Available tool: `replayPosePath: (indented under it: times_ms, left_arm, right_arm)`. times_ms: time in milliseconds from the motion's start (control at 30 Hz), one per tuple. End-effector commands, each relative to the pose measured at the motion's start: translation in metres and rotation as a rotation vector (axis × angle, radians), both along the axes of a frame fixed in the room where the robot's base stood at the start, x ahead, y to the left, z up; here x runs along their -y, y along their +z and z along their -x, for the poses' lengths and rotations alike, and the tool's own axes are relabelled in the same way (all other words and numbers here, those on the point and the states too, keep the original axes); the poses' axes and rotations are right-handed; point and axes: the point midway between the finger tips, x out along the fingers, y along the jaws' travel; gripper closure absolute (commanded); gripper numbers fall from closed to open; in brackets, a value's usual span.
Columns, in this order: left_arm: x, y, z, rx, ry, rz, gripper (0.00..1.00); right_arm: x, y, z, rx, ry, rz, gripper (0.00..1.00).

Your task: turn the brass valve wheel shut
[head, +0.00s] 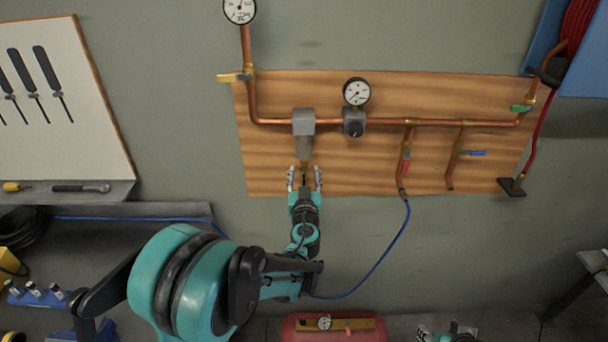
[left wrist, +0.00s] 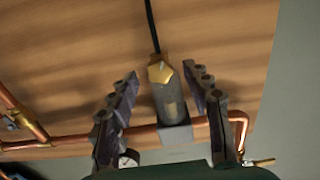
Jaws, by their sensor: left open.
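A small faceted brass piece (left wrist: 160,72), which appears to be the valve wheel, sits at the end of a grey cylindrical filter body (left wrist: 170,103) on the copper pipe. In the head view the brass piece (head: 304,164) shows at the lower end of the filter body (head: 304,145). My left gripper (head: 304,176) is open just below it. In the left wrist view its two fingers stand on either side of the brass piece, with gaps visible. A grey and teal end, apparently my right gripper (head: 440,333), is at the bottom edge, partly cut off.
The wooden board (head: 440,95) carries copper pipe, a regulator with gauge (head: 356,92), a red-handled valve (head: 405,165) with a blue hose (head: 385,255), and a blue-handled valve (head: 472,153). A thin black line (left wrist: 152,25) runs from beside the brass piece. A red tank (head: 295,330) stands below.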

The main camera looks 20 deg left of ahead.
Motion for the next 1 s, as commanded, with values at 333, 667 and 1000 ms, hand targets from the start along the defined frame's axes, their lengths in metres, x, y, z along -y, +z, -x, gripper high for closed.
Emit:
replayPosePath:
  times_ms: [333, 667, 1000]
  left_arm:
    - [-0.002, 0.0003, -0.0061, 0.0, 0.0, 0.0, 0.51]
    - [-0.0018, 0.0003, -0.006, 0.0, 0.0, 0.0, 1.0]
    - [-0.0015, -0.0003, -0.0061, -0.022, 0.0, -0.075, 1.0]
  right_arm:
    - [0.0, -0.0005, 0.0, 0.0, 0.0, 0.0, 0.59]
    - [0.0, -0.0005, 0.0, 0.0, 0.0, 0.0, 0.59]
    - [0.0, -0.0033, 0.0, 0.0, 0.0, 0.0, 0.59]
